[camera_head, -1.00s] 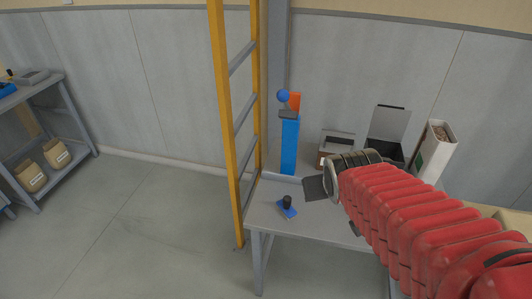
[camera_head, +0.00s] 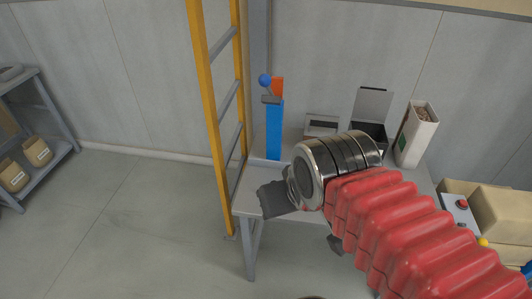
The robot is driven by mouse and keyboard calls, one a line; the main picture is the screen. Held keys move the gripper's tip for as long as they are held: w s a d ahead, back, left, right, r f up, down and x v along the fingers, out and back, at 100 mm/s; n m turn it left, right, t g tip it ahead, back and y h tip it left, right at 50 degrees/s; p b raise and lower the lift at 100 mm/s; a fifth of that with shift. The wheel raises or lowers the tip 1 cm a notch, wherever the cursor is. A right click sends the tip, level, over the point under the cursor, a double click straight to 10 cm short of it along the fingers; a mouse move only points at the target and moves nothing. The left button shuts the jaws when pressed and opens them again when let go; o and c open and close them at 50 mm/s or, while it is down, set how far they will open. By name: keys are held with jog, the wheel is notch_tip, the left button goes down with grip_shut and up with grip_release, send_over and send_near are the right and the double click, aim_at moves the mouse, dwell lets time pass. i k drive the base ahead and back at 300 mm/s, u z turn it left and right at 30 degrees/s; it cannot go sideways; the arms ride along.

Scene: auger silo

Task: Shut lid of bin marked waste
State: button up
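A dark box-shaped bin (camera_head: 371,133) stands at the back of the grey table, partly hidden behind my arm. Its grey lid (camera_head: 372,104) stands open, nearly upright, at the back. I can read no marking on the bin. My gripper (camera_head: 274,200) is over the table's front left part, apart from the lid and to its left and front. One flat dark finger shows clearly; how far apart the fingers are cannot be told. I see nothing held.
A blue post (camera_head: 274,130) with an orange and blue top stands left of the bin. A low box (camera_head: 321,124) and a tall white container (camera_head: 416,135) flank the bin. A yellow ladder (camera_head: 207,90) rises at the table's left. Cardboard boxes (camera_head: 500,212) and a red-button panel (camera_head: 459,207) are at right.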

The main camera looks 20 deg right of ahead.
aim_at(374, 105)
jog(key=z, duration=1.25)
